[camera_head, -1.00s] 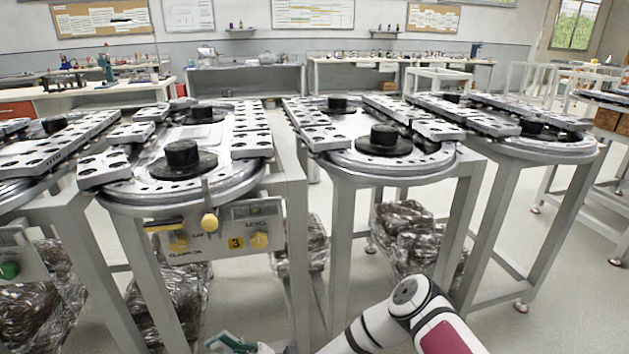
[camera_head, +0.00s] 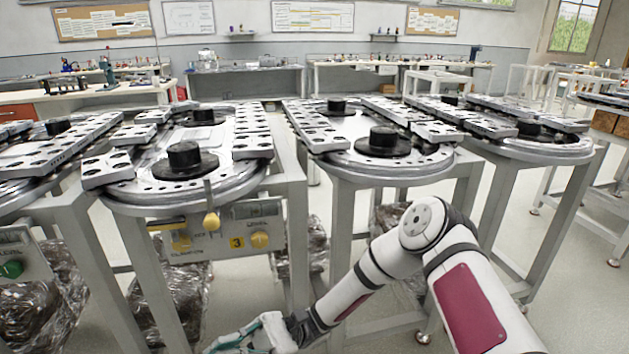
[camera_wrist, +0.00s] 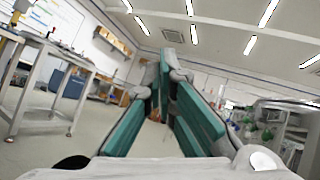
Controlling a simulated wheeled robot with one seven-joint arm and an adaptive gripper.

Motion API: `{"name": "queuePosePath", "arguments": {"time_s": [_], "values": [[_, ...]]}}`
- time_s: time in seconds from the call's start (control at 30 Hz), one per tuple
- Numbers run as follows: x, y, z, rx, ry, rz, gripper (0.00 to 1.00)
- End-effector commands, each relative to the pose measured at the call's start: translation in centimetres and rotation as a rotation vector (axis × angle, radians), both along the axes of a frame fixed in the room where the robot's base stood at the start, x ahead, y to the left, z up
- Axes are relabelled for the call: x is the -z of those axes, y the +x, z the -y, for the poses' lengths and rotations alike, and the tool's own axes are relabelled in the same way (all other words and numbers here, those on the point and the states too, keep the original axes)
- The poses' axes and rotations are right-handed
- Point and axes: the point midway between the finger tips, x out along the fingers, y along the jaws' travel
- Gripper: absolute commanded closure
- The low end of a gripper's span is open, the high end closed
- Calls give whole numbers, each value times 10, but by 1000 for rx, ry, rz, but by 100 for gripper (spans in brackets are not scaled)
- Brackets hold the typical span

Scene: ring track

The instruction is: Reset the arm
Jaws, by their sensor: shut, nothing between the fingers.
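My arm, white with a dark red panel, is bent at the lower right of the head view, its elbow raised. My gripper (camera_head: 232,343) is at the bottom of the head view, low in front of the tables and partly cut off by the frame edge. In the wrist view my gripper (camera_wrist: 166,62) shows two teal-padded fingers meeting at the tips. It is shut, with nothing held. It touches none of the tables.
Ring-track tables stand in a row, including a middle-left one (camera_head: 150,198) with a yellow-knobbed control panel (camera_head: 256,212) and a middle-right one (camera_head: 385,172). Plastic-wrapped bundles (camera_head: 165,290) lie beneath. Pale floor (camera_head: 560,285) is open at the right.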

Motion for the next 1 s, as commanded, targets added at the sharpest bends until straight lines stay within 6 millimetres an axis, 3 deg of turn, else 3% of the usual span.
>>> {"name": "queuePosePath", "arguments": {"time_s": [0.1,0.47,1.0], "values": [[-18,-12,14,-65,-76,152,100],[-54,-45,70,-212,-317,568,100],[-103,-88,174,-299,-700,1135,100]]}}
